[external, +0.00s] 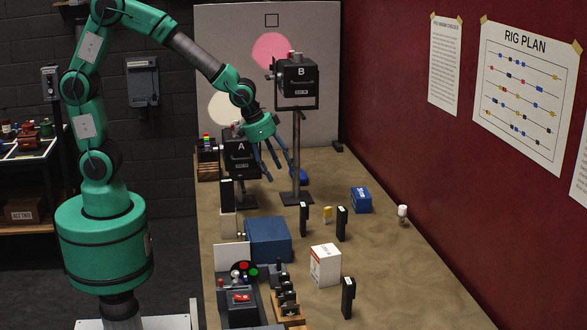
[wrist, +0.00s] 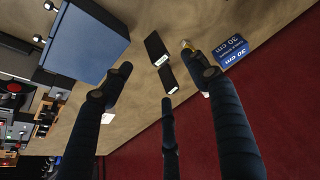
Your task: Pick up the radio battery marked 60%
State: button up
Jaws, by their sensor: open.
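Several black upright slabs that look like radio batteries stand on the table in the external view: one near the middle (external: 304,219), one just right of it (external: 342,224), and one nearer the front (external: 348,297). Their percentage marks are too small to read, so I cannot tell which is 60%. My gripper (external: 272,160) is high over the table, behind the middle pair, with its dark blue fingers spread and empty. In the wrist view two black slabs (wrist: 155,47) (wrist: 167,78) show beyond and between the open fingers, apart from them; their pale labels are unreadable.
A large blue box (external: 268,240) lies left of the slabs and a white carton (external: 325,265) in front. A small blue box (external: 361,200), a yellow item (external: 327,214) and a white-topped item (external: 403,214) are nearby. Lamp B (external: 297,78) stands on a stand beside my gripper.

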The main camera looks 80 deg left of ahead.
send_near(303, 217)
notch_tip(303, 217, up, 3)
jog(key=a, duration=0.2)
jog(key=shift+s+a+f, duration=0.1)
jog(key=shift+s+f, duration=0.1)
jog(key=shift+f, duration=0.05)
jog(key=shift+b+x, duration=0.6)
jog(key=shift+x, duration=3.7)
jog(key=shift+b+x, duration=0.5)
jog(key=shift+x, duration=2.05)
jog(key=shift+s+a+f, duration=0.1)
jog(key=shift+s+a, duration=0.05)
jog(key=c, duration=1.3)
